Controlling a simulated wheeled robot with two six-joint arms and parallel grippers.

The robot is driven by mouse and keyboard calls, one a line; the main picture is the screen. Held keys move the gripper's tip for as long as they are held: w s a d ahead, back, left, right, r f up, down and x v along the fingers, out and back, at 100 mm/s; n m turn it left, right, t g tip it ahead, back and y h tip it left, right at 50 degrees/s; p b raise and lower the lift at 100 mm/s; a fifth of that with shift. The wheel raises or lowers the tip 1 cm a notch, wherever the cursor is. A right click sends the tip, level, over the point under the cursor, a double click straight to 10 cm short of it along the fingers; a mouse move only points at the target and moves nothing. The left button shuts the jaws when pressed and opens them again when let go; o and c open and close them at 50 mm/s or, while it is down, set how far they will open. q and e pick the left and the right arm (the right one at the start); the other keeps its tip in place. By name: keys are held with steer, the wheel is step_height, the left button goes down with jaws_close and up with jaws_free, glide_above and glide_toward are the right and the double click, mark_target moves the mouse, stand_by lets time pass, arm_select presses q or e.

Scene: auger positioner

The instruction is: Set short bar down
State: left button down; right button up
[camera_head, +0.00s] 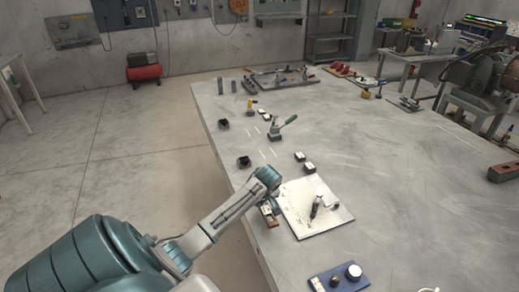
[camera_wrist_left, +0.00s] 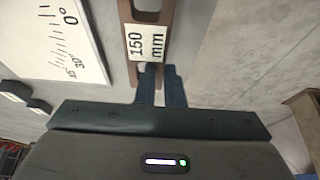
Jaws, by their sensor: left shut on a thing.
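The short bar (camera_wrist_left: 134,70) is brown, with a white label reading "150 mm", and fills the top middle of the left wrist view. In the head view its brown end (camera_head: 268,217) shows just below my left gripper (camera_head: 268,206), near the table's left edge. My left gripper, also in the left wrist view (camera_wrist_left: 156,70), is shut on the bar close to its label. The bar is beside the white board with an angle scale (camera_head: 330,222). I cannot tell whether the bar touches the table. My right gripper is not in view.
The white board also shows in the left wrist view (camera_wrist_left: 30,50); a dark upright tool (camera_head: 316,206) is on it. A blue plate with round parts (camera_head: 322,284) is nearer me. Small dark blocks (camera_head: 309,167) and a green-handled clamp (camera_head: 276,132) stand beyond. The table's right side is largely clear.

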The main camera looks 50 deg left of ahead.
mark_target(260, 207)
arm_select(q)
steer(key=shift+w+a, duration=0.2)
steer(key=shift+w, duration=0.05)
step_height(260, 207, down, 3)
steer(key=shift+r+p, duration=0.1)
steer(key=shift+p, duration=0.55)
steer(key=shift+f, duration=0.35)
steer(key=shift+f, duration=0.15)
steer(key=c, duration=1.5)
jaws_free()
steer(key=shift+s, duration=0.1)
steer(key=shift+c, duration=0.2)
steer(key=b+v, duration=0.1)
steer(key=v, duration=1.1)
steer(key=shift+d+b, duration=0.1)
steer(key=shift+b, duration=0.3)
